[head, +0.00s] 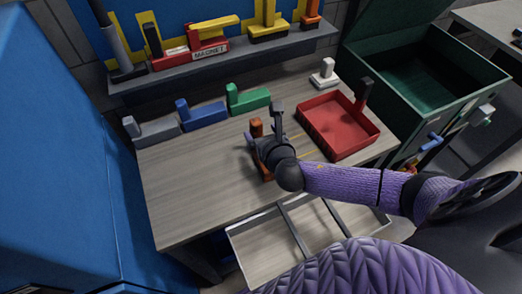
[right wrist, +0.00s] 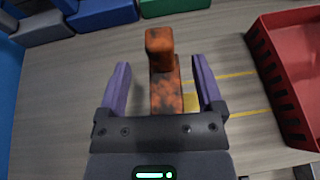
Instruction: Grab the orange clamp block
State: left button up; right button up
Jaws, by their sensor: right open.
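The orange clamp block (right wrist: 166,92), with dark worn patches and a raised upright end, lies on the wooden table. In the head view its upright end (head: 256,128) shows just beyond my right gripper, and much of the rest is hidden under the hand. My right gripper (right wrist: 160,85) is open, with its two purple fingers on either side of the block and a visible gap on each side. In the head view the right gripper (head: 262,138) is over the middle of the table. My left gripper is not in view.
A red tray (head: 322,130) stands right of the block. Grey (head: 152,131), blue (head: 202,114) and green (head: 248,98) blocks line the table's back. A white block (head: 325,74) is at the back right. A shelf (head: 225,58) holds tools above. Yellow lines mark the table beside the block.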

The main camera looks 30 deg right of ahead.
aim_at(258, 127)
jog(key=b+x, duration=0.1)
jog(key=x, duration=0.3)
jog(key=shift+f, duration=0.1)
grip_shut()
dwell(1.2)
